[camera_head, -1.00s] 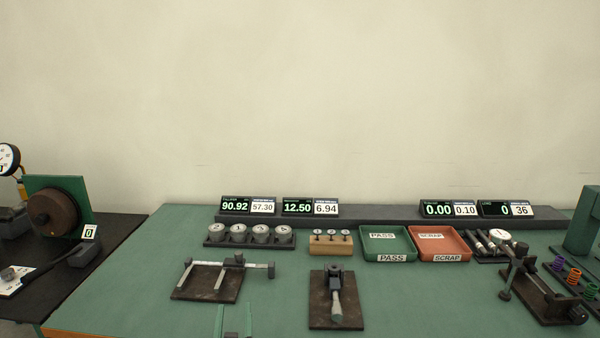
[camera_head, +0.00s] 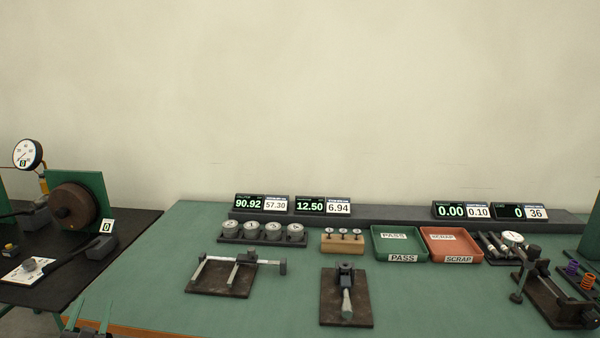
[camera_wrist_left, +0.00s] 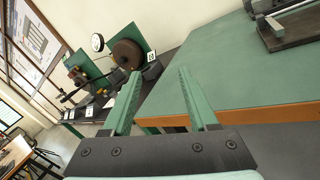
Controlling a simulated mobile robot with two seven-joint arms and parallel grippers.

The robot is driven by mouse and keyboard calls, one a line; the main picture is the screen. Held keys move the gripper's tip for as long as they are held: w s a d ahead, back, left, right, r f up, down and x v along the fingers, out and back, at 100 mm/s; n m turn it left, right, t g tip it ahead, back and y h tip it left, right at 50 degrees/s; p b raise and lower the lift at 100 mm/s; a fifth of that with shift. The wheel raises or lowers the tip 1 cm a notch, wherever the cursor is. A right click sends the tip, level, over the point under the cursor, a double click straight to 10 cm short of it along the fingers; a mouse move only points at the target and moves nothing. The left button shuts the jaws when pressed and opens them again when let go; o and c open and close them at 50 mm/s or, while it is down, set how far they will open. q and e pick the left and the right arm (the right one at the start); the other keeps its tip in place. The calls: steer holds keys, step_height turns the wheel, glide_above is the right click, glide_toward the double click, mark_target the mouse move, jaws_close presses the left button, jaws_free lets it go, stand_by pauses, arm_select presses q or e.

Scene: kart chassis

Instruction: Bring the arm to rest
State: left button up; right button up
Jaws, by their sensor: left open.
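My left gripper (camera_head: 88,318) shows at the bottom left edge of the head view, in front of the green table's front left corner. In the left wrist view its two green fingers (camera_wrist_left: 160,100) stand wide apart with nothing between them. Behind them lie the edge of the green table and the dark side bench. My right gripper is in neither view.
The green table (camera_head: 250,312) holds a caliper stand (camera_head: 222,280), a micrometer stand (camera_head: 346,300), a green PASS tray (camera_head: 398,258) and a red SCRAP tray (camera_head: 450,259). A dark bench (camera_head: 75,270) with a brown wheel (camera_head: 72,206) stands at left.

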arm_select(q)
steer(key=s+d+f+n+g+h, duration=0.2)
steer(key=s+d+f+n+g, duration=0.1)
steer(key=s+f+n, duration=0.45)
steer(key=s+d+f+n+g+h, duration=0.25)
steer(key=s+f+n, duration=0.35)
steer(key=f, duration=0.3)
steer(key=s+d+f+n+g+h, duration=0.1)
steer(key=s+d+f+n+g, duration=0.15)
steer(key=s+n, duration=0.35)
steer(key=s+d+f+n+g+h, duration=0.1)
steer(key=s+d+f+n+h, duration=0.1)
steer(key=s+d+n, duration=0.35)
steer(key=s+d+n+t+h+p, duration=0.1)
steer(key=d+n, duration=0.8)
steer(key=d, duration=0.9)
steer(key=shift+s+n+p, duration=0.4)
steer(key=shift+s+p, duration=0.2)
steer(key=shift+s, duration=0.55)
